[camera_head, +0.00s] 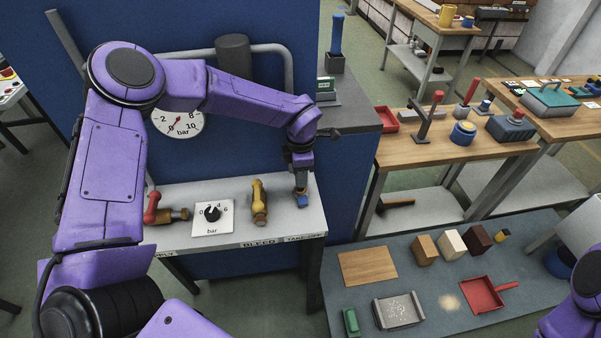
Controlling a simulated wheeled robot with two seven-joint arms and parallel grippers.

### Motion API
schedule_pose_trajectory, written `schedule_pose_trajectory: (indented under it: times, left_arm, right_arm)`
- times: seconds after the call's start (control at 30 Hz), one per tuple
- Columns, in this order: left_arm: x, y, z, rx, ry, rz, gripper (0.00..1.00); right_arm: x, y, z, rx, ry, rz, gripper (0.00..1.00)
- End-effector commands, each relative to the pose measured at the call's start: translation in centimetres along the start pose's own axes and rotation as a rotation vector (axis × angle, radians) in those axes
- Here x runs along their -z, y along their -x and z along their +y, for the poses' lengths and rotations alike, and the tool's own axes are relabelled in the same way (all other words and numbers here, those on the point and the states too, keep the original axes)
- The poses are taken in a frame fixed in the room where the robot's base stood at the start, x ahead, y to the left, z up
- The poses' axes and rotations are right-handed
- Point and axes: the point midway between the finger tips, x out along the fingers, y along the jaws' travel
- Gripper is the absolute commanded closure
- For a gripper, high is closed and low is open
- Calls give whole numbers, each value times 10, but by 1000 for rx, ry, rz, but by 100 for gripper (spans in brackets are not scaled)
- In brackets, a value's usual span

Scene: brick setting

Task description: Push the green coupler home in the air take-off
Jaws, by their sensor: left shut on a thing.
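My left gripper (301,178) points down at the right end of the light bench (285,217), above the TAKE-OFF label (305,238). It is shut on a small blue part (303,197) at its fingertips, mostly hidden by the jaws. The air take-off cannot be told apart from this part. No green coupler is clearly seen there. My right gripper is not in view.
A yellow-handled valve (259,201) stands left of the gripper, then a small bar dial (212,216) and a red-handled valve (152,209). A large gauge (178,122) is on the blue panel. A mat (405,265) with blocks and a red dustpan (481,294) lies at right.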

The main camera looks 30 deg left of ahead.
Motion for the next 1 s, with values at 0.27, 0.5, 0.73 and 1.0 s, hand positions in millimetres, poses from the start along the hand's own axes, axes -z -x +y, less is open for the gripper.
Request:
schedule_pose_trajectory:
  times: [0.27,0.5,0.73,1.0]
  left_arm:
    - [0,-10,0,0,0,0,100]
    - [0,-17,0,0,1,0,100]
    - [0,-24,0,0,1,0,100]
    - [0,-22,0,0,1,0,41]
  right_arm:
    - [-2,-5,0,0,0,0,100]
    - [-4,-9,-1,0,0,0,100]
    - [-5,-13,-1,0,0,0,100]
    - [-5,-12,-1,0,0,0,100]
